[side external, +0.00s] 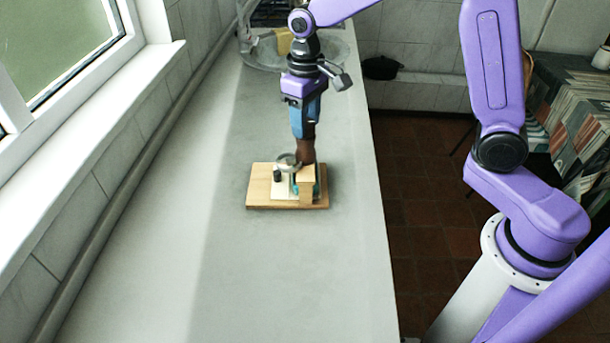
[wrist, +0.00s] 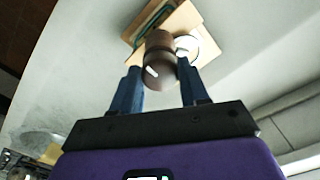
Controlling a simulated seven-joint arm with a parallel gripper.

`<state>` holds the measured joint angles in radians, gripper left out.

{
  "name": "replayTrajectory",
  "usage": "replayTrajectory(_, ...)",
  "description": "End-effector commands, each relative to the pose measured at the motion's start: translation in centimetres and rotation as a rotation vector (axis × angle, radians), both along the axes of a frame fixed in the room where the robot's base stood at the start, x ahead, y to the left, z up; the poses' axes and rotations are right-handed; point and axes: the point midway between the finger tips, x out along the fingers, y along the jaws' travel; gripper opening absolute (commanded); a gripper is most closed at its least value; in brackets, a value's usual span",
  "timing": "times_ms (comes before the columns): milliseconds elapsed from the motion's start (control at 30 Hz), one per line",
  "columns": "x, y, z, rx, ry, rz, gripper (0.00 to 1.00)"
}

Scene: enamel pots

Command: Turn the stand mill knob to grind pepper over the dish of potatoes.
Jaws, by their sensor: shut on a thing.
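The dark brown mill (side external: 306,149) stands upright at the wooden stand (side external: 258,184) on the counter. Its rounded knob end (wrist: 158,62) with a pale mark faces me in the wrist view. My gripper (side external: 305,134) points down from above, its blue fingers on either side of the knob; in the wrist view (wrist: 160,82) it is shut on the knob.
A small black peg (side external: 278,175) stands on the base by the dish. A large clear round plate (side external: 262,56) with a yellowish block (side external: 285,40) lies at the counter's far end. The grey counter (side external: 225,265) is bare around the stand. A window ledge (side external: 110,110) runs along the left.

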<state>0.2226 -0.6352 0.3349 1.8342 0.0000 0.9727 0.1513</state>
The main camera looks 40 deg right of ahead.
Motion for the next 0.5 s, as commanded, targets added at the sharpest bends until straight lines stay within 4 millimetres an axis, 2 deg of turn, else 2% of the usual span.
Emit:
replayTrajectory(167, -0.02, 0.06, 0.05, 0.0, -0.001, -0.108, 0.2)
replayTrajectory(500, -0.02, 0.08, 0.05, 0.0, -0.001, -0.529, 0.2)
